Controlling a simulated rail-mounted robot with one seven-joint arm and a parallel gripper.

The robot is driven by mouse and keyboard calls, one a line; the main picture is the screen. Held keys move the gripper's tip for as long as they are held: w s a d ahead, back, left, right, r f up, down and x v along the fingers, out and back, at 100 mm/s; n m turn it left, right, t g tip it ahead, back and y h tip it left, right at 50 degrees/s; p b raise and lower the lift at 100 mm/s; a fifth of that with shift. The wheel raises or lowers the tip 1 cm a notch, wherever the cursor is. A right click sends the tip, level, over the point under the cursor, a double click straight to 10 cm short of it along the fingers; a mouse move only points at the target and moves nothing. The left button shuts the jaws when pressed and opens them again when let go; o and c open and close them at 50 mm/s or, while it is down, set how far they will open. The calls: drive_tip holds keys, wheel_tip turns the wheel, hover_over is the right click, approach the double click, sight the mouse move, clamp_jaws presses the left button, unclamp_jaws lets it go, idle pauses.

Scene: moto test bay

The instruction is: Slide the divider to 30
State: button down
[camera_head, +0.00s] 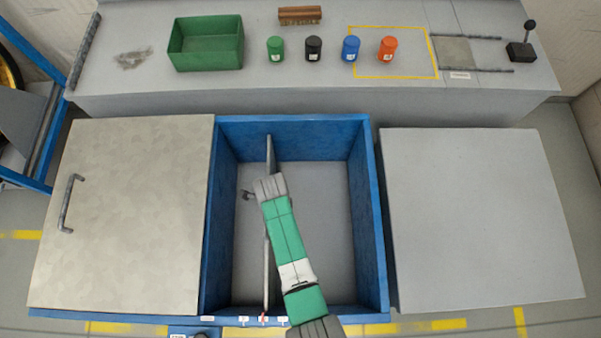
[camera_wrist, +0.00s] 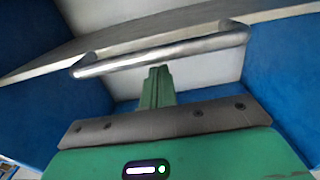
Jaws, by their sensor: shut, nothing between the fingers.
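The divider (camera_head: 267,265) is a thin grey upright panel running front to back inside the open blue bin (camera_head: 377,220), left of its middle. A red pointer (camera_head: 263,311) at its front end is by one of several small white labels (camera_head: 283,320) on the bin's front edge; their numbers are too small to read. My gripper (camera_wrist: 158,75) is shut and empty. In the wrist view its green fingers point toward a metal bar handle (camera_wrist: 165,54) on a grey panel, with the tips close to the bar; contact cannot be told. In the head view my arm covers the divider's middle and the fingertips.
A metal lid with a handle (camera_head: 130,210) covers the left side. A grey flat top (camera_head: 480,215) stands on the right. The back bench holds a green box (camera_head: 207,55), several small jars (camera_head: 351,48) and a lever (camera_head: 522,48). The bin floor right of the divider is bare.

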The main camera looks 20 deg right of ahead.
wheel_tip(320, 180, up, 10)
drive_tip(key=p, duration=0.9)
